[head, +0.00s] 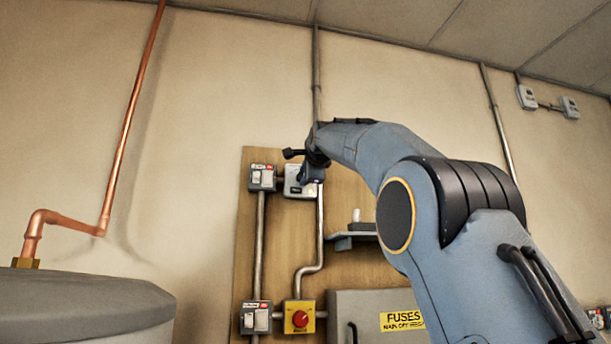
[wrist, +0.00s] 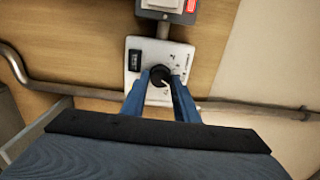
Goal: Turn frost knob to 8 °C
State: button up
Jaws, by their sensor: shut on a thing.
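The frost thermostat is a white box (wrist: 134,78) on the wooden board in the wrist view, with a small dark window on its face. Its black round knob (wrist: 160,75) sits between the two blue fingers of my gripper (wrist: 161,82), which are shut on it. The dial marks around the knob are too small to read. In the head view the white box (head: 291,188) shows partly behind my gripper (head: 312,176), and the knob is hidden there.
A grey switch box (head: 262,178) is just left of the thermostat. Below are another switch box (head: 256,318), a yellow box with a red knob (head: 299,317) and a fuse box (head: 372,312). A small shelf (head: 352,238) stands out at the right. A metal conduit (head: 320,235) runs down from the thermostat. A grey tank (head: 85,310) is at lower left.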

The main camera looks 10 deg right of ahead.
jog(key=o, duration=1)
jog(key=shift+o, duration=0.2)
jog(key=s+b, duration=0.5)
jog(key=s, duration=0.3)
jog(key=shift+w, duration=0.1)
